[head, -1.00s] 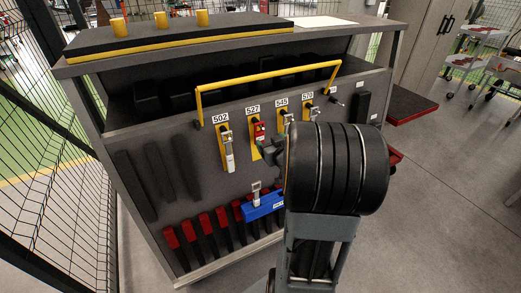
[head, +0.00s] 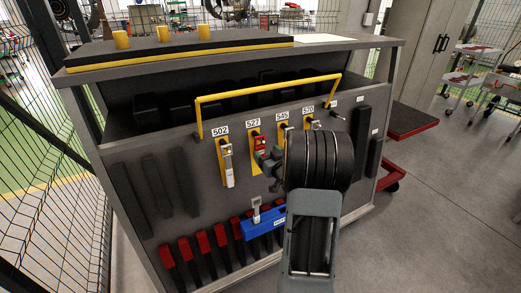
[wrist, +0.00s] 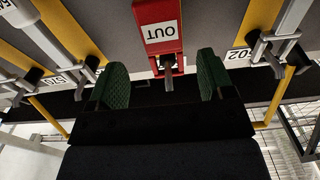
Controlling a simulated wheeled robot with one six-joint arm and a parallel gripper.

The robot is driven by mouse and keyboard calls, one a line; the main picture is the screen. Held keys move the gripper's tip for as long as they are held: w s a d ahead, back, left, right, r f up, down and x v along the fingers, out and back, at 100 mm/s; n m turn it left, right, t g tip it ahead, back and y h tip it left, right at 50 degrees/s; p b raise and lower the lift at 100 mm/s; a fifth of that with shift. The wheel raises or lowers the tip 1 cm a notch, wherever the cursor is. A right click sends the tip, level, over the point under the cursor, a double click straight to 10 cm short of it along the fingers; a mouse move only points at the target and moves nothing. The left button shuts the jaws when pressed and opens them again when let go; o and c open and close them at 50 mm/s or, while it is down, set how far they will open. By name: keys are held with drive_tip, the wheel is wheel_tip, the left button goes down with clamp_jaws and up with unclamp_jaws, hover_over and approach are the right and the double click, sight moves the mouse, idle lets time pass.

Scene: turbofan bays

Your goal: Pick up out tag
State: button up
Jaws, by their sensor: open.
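The red out tag (wrist: 159,32) with a white OUT label hangs on a yellow strip under number 527. In the head view, the out tag (head: 260,142) shows as a small red piece on the grey panel. My gripper (wrist: 162,76) is open and empty in the wrist view. Its two green finger pads stand apart, one on each side of the dark peg below the tag's label. In the head view, my gripper (head: 270,163) is just below the tag, partly hidden by my arm. I cannot tell whether the fingers touch it.
A white-silver tag hangs at 502 (head: 226,165), beside the out tag. More hooks are at 545 and 570 to the right. A yellow rail (head: 268,88) runs above the row. A blue holder (head: 264,222) sits below, with several red-topped black pieces. A wire fence is left.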

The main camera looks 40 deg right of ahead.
sight(261, 148)
drive_tip(key=shift+w+d+p, duration=0.15)
drive_tip(key=shift+w+p, duration=0.15)
drive_tip(key=shift+w, duration=2.3)
drive_tip(key=c, duration=1)
